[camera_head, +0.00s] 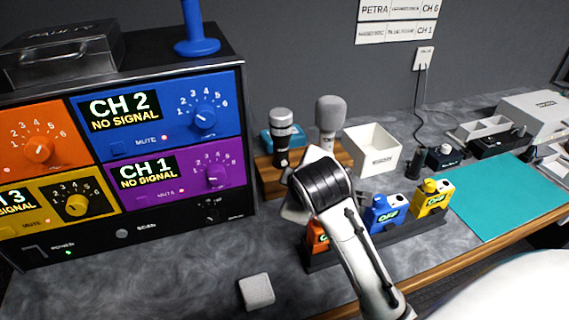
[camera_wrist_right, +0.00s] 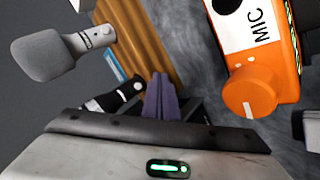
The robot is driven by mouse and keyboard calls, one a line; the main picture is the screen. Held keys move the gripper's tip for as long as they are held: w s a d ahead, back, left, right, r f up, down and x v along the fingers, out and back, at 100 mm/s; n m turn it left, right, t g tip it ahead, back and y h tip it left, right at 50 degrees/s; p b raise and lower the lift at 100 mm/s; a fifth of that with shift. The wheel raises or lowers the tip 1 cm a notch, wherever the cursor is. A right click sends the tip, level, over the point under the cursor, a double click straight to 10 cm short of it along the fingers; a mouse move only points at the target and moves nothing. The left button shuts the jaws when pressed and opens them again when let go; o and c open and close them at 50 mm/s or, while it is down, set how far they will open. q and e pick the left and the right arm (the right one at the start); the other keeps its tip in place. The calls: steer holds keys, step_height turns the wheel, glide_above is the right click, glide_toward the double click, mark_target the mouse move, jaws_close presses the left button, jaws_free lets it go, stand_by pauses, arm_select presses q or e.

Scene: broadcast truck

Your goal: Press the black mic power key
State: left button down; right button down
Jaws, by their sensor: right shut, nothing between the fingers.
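The black mic (camera_head: 282,152), with a silver-grey head, stands upright in a wooden stand (camera_head: 268,181). In the right wrist view the black mic (camera_wrist_right: 105,101) is partly hidden behind my gripper's body; a small pale mark shows on its handle, but I cannot tell whether it is the power key. My right gripper (camera_wrist_right: 159,98) is shut and empty, with its fingers close beside the black mic's handle in that view; contact cannot be told. In the head view my right wrist hides the fingers. My left gripper is not in view.
A grey mic (camera_head: 330,115) stands right of the black one. An orange pack (camera_wrist_right: 262,60) marked MIC is near my fingers; blue (camera_head: 384,213) and yellow (camera_head: 433,198) packs sit in its row. A white bin (camera_head: 372,158) stands behind. The receiver rack (camera_head: 120,222) is left.

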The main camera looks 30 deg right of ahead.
mark_target(284, 163)
steer(key=shift+w+d, duration=0.25)
steer(key=shift+w, duration=0.75)
steer(key=shift+w+d, duration=0.25)
steer(key=shift+w, duration=0.7)
steer(key=shift+w, duration=0.1)
stand_by(0.5)
steer(key=shift+w, duration=0.25)
steer(key=shift+w+d+r, duration=0.15)
steer(key=shift+w+r, duration=0.15)
steer(key=shift+w, duration=0.15)
stand_by(1.3)
steer(key=shift+s+a+f, duration=0.25)
steer(key=shift+s+f, duration=0.1)
steer(key=shift+f, duration=0.05)
